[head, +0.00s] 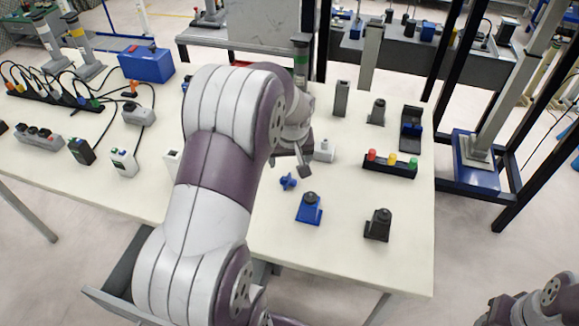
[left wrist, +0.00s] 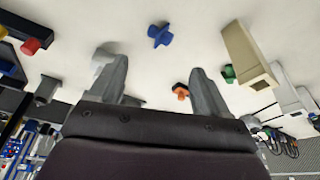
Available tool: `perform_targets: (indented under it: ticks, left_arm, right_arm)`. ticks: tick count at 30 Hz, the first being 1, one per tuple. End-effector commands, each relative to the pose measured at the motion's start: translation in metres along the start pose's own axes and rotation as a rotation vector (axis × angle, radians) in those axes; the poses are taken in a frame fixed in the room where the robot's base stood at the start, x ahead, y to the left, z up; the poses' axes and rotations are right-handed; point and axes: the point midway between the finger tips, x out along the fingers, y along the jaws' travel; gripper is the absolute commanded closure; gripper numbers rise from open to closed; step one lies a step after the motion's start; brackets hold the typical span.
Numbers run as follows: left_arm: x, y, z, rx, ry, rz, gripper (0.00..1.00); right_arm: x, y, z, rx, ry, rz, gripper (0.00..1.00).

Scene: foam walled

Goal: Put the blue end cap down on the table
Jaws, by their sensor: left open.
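The blue end cap (head: 288,181) is a small blue knobbed piece lying on the pale table (head: 345,265). It also shows in the left wrist view (left wrist: 159,36), beyond my fingertips with bare table around it. My left gripper (head: 303,168) is just above and right of the cap in the head view, partly hidden by my own arm. In the left wrist view my left gripper (left wrist: 156,75) has its two fingers spread wide with nothing between them. The cap is apart from both fingers. My right gripper is out of view.
A blue-based part (head: 309,208) and a black part (head: 378,225) stand nearer the front edge. A black holder with red, yellow and green caps (head: 390,164) lies to the right. A light grey part (head: 325,150) stands close to the gripper. The front right table is mostly clear.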

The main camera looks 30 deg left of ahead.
Motion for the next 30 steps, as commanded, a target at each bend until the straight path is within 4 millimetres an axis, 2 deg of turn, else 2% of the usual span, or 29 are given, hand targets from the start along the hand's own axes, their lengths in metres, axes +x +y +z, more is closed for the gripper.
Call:
perform_targets:
  ticks: [2,4,5,6,9,12,14,18,29,30]
  left_arm:
    - [-0.009,0.005,0.008,0.031,-0.009,0.008,0.23]
    - [-0.02,0.017,0.032,0.125,-0.036,0.029,0.23]
    - [-0.026,0.023,0.047,0.183,-0.051,0.043,0.23]
    - [-0.034,0.03,0.07,0.267,-0.074,0.061,0.23]
    - [-0.051,0.036,0.127,0.468,-0.121,0.105,0.23]
    - [-0.061,0.032,0.172,0.618,-0.154,0.136,0.23]
    - [-0.065,0.029,0.188,0.671,-0.166,0.147,0.23]
    - [-0.067,0.026,0.199,0.71,-0.175,0.154,0.23]
    - [-0.067,0.025,0.198,0.705,-0.175,0.152,0.23]
    - [-0.067,0.025,0.198,0.705,-0.175,0.152,0.26]
  right_arm:
    - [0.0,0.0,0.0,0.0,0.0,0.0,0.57]
    - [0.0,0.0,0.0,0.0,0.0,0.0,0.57]
    - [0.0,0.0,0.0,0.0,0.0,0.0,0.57]
    - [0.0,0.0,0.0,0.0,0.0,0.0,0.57]
    - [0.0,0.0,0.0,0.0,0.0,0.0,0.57]
    - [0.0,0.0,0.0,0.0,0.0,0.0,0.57]
    - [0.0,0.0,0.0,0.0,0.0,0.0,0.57]
    - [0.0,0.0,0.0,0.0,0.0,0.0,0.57]
    - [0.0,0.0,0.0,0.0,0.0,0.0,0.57]
    - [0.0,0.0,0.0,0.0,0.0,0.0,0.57]
